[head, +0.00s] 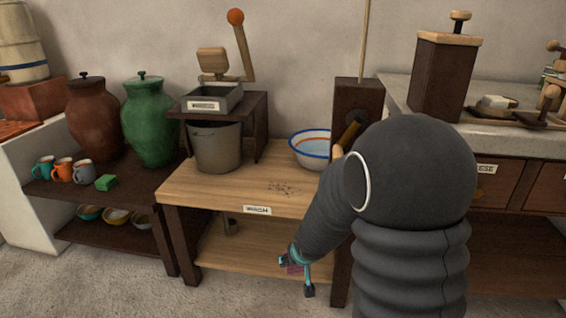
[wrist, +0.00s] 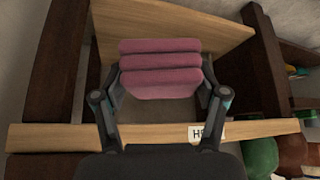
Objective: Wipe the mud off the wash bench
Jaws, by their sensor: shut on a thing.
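The wash bench (head: 235,184) is a pale wooden table with a WASH label on its front edge. Dark mud specks (head: 282,188) lie on its top, right of the middle. My gripper (head: 297,272) is low in front of the bench, below the level of its top. It is shut on a folded pink cloth (wrist: 160,62), which sits between both fingers in the wrist view. In the head view the cloth is mostly hidden by the gripper. My arm hides the bench's right end. The mud does not show in the wrist view.
A grey bucket (head: 217,148) stands at the bench's left under a dark stand with a metal tray (head: 212,99). A white basin (head: 309,150) with a blue rim is at the back right. A dark post (head: 342,250) is at right. The bench's front middle is otherwise clear.

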